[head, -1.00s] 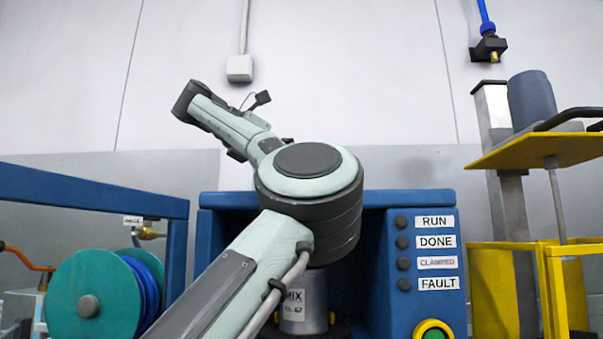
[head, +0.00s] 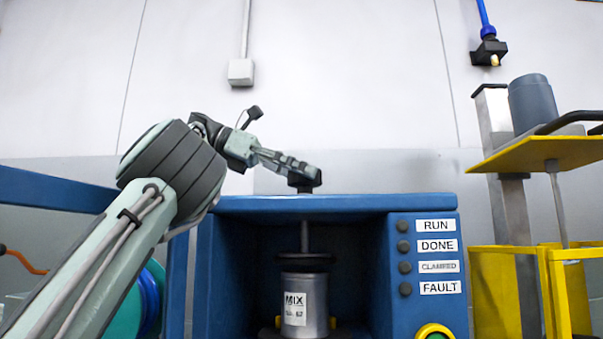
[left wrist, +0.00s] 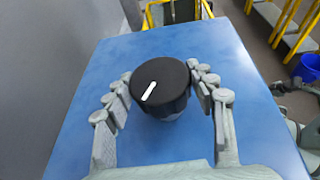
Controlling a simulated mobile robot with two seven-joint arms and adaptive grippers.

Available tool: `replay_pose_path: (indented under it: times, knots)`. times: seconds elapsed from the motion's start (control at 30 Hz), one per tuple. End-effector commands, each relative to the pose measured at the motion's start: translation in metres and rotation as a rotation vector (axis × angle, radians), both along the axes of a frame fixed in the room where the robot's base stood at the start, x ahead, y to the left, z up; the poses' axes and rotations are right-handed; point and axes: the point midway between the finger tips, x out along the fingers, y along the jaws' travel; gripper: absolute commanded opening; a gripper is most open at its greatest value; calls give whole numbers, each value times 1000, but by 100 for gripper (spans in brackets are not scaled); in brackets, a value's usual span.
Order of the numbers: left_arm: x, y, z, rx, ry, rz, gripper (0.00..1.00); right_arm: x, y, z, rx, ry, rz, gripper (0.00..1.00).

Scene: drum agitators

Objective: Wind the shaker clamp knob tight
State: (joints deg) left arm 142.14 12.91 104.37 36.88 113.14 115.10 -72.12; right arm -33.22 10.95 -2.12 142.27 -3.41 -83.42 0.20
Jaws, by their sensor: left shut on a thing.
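The black clamp knob (head: 304,183) stands on top of the blue shaker cabinet (head: 330,204). In the left wrist view the knob (left wrist: 161,88) shows a white pointer line slanting toward lower left. My left gripper (head: 297,168) reaches it from the left and is shut on it, a finger on each side; it also shows in the left wrist view (left wrist: 162,80). Below, a screw shaft (head: 304,236) runs to a dark clamp plate (head: 304,261) at the lid of a grey MIX can (head: 318,298). Whether plate and lid touch is unclear. My right gripper is out of view.
A panel with RUN, DONE, CLAMPED and FAULT labels (head: 436,226) has dark lamps beside them. A green button with a yellow ring (head: 434,332) sits below. A yellow stand (head: 545,155) is at right, a teal hose reel (head: 125,312) at lower left.

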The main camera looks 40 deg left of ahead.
Motion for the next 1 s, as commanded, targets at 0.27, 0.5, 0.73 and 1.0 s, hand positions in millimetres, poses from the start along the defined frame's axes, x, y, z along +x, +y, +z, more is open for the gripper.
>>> replay_pose_path:
  times: [0.27,0.5,0.73,1.0]
  knots:
    - [0,-1,-2,0,8,-4,27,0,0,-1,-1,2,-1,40]
    - [0,0,-2,0,7,-3,76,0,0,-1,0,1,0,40]
    - [0,0,-1,0,5,-2,77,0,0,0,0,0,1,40]
    - [0,0,-1,0,4,0,77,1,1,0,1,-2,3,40]
